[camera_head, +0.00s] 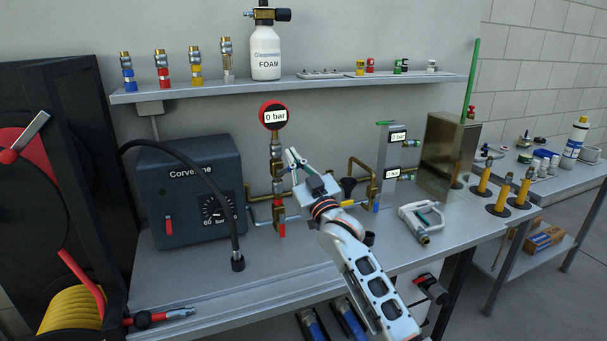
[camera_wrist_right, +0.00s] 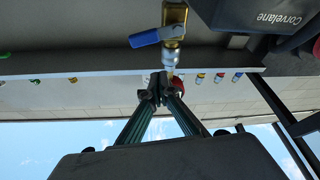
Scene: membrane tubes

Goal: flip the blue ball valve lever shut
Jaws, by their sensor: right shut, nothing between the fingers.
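In the right wrist view, which looks upside down, the blue lever (camera_wrist_right: 146,38) sits on a brass valve body (camera_wrist_right: 174,25). The lever sticks out sideways to the left, roughly across the vertical pipe. My right gripper (camera_wrist_right: 162,90) is shut and empty, its fingertips below the lever in that picture, with a visible gap between. In the head view my right gripper (camera_head: 294,158) is just right of the brass pipe (camera_head: 276,155) under the red gauge (camera_head: 273,115), which reads 0 bar. I cannot make out the blue lever there. My left gripper is not in view.
A dark Corvelane box (camera_head: 190,190) with a black hose stands left of the pipes. Brass piping (camera_head: 362,178) and a grey panel with displays stand to the right. A shelf (camera_head: 300,83) with fittings and a foam bottle (camera_head: 265,52) runs above. The bench front is mostly clear.

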